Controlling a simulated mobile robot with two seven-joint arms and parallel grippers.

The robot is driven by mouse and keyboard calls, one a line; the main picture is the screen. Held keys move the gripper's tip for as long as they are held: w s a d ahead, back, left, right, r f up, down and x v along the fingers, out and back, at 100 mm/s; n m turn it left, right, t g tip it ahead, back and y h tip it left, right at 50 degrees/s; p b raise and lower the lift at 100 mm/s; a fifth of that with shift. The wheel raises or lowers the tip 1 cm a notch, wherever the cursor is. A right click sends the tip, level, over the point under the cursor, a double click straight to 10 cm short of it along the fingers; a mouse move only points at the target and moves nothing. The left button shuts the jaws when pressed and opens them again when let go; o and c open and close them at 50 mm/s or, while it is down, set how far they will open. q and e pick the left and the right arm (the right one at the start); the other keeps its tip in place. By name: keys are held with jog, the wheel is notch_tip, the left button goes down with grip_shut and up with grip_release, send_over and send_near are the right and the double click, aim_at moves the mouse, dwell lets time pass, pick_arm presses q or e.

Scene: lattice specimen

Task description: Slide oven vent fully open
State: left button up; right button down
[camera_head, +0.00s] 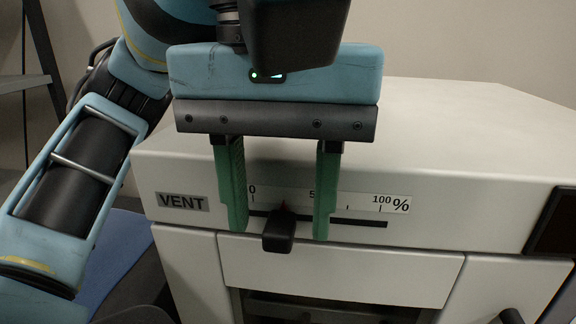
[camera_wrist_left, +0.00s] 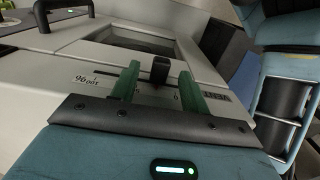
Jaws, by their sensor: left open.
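The oven vent slider (camera_head: 278,233) is a black knob in a dark horizontal slot on the oven's front. Its red pointer stands at roughly a quarter of the scale (camera_head: 350,199), between 0 and the middle mark. My left gripper (camera_head: 280,235) is open, with one green finger on each side of the knob. In the head view a gap shows between the knob and each finger. The left wrist view also shows the knob (camera_wrist_left: 160,69) between the open fingers (camera_wrist_left: 159,75). My right gripper is not in view.
The pale oven (camera_head: 450,130) has a VENT label (camera_head: 182,201) left of the slot. A panel and a dark window lie below the slot. A dark screen edge (camera_head: 556,225) is at the right. The slot (camera_head: 365,222) is clear right of the gripper.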

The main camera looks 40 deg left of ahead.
pick_arm(q)
jog(key=shift+f, duration=0.25)
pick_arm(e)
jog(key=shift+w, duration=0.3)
